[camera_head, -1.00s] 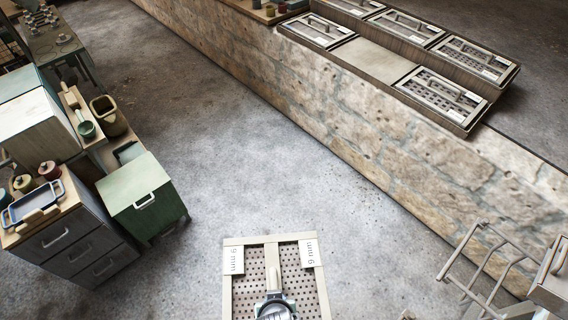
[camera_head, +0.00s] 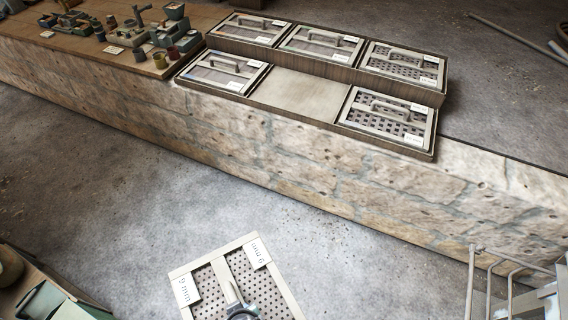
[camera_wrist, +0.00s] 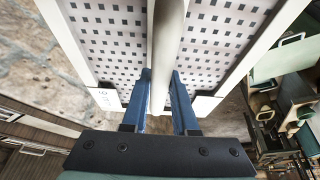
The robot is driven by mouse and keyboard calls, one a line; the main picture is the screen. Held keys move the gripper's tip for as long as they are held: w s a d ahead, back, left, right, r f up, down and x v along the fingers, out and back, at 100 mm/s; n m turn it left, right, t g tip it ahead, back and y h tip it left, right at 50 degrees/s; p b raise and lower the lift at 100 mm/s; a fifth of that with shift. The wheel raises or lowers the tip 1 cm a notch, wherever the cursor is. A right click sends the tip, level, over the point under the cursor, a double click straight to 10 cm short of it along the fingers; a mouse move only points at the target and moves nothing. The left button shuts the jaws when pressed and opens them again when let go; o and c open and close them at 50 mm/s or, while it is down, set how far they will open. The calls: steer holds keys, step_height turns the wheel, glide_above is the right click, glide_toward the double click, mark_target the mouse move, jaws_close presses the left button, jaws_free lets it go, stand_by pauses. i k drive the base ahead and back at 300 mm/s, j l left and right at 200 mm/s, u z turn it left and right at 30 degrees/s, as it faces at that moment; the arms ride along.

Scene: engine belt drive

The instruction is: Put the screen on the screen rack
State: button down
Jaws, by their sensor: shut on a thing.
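The screen (camera_head: 209,289) is a pale-framed perforated panel with a middle bar and "9 mm" labels, at the bottom of the head view. In the wrist view the screen (camera_wrist: 110,38) fills the upper middle. My gripper (camera_wrist: 160,82) is shut on the screen's bar, with a blue finger on each side. The screen is held up in front of the stone wall. The screen rack (camera_head: 344,122) lies on top of the wall, with several framed screens in two rows. The front row has a bare, empty slot (camera_head: 301,96) between two screens.
A wooden board (camera_head: 88,44) with small pots and blocks lies on the wall left of the rack. A metal frame (camera_head: 510,283) stands at the lower right. Furniture shows at the lower left (camera_head: 45,298). The floor (camera_head: 140,200) before the wall is clear.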

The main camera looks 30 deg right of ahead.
mark_target(300, 92)
steer(key=i+j, duration=0.15)
steer(key=i, duration=2.7)
steer(key=z, duration=0.4)
steer(key=i+z, duration=0.15)
steer(key=z, duration=0.2)
steer(key=i+z, duration=0.1)
steer(key=z, duration=0.3)
steer(key=l+z, duration=0.1)
steer(key=z, duration=1.05)
